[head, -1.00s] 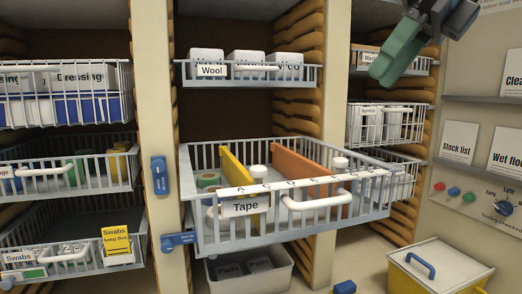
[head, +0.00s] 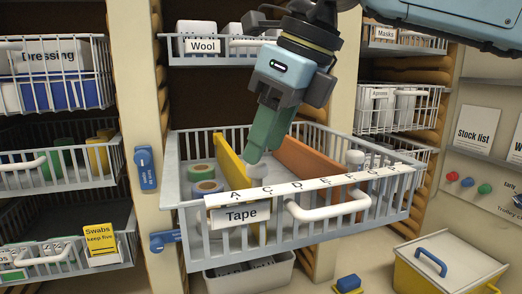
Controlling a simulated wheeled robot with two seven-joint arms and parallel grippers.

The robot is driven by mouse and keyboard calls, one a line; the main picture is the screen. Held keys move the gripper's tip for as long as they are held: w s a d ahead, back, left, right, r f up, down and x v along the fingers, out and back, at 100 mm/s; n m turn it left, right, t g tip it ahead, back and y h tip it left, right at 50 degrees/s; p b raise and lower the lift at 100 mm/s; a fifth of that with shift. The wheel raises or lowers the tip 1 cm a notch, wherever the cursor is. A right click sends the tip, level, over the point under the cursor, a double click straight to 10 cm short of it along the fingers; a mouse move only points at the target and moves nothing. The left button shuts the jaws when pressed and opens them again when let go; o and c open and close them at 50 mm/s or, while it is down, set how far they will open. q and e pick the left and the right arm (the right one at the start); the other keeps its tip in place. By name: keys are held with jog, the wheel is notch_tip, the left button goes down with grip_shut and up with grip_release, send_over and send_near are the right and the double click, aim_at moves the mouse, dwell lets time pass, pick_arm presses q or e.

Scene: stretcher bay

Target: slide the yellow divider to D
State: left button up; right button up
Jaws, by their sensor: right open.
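The yellow divider (head: 228,153) stands in the pulled-out basket labelled Tape (head: 178,190), in its left part. Its front end is near the left letters of the white strip (head: 300,186), around A to C; the exact letter is hard to tell. The letter D is on the strip, right of that end. My right gripper (head: 254,158) reaches down into the basket with green fingers, close beside the yellow divider on its right. It is open; its fingers overlap in this view, and I cannot tell whether they touch the divider. My left gripper is not in view.
An orange divider (head: 308,160) stands right of my gripper. Tape rolls (head: 201,173) lie left of the yellow divider. A white round item (head: 354,158) is at the right. The Wool basket (head: 202,46) is above. A yellow bin (head: 440,268) stands at lower right.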

jog(key=shift+x, duration=1.45)
grip_shut()
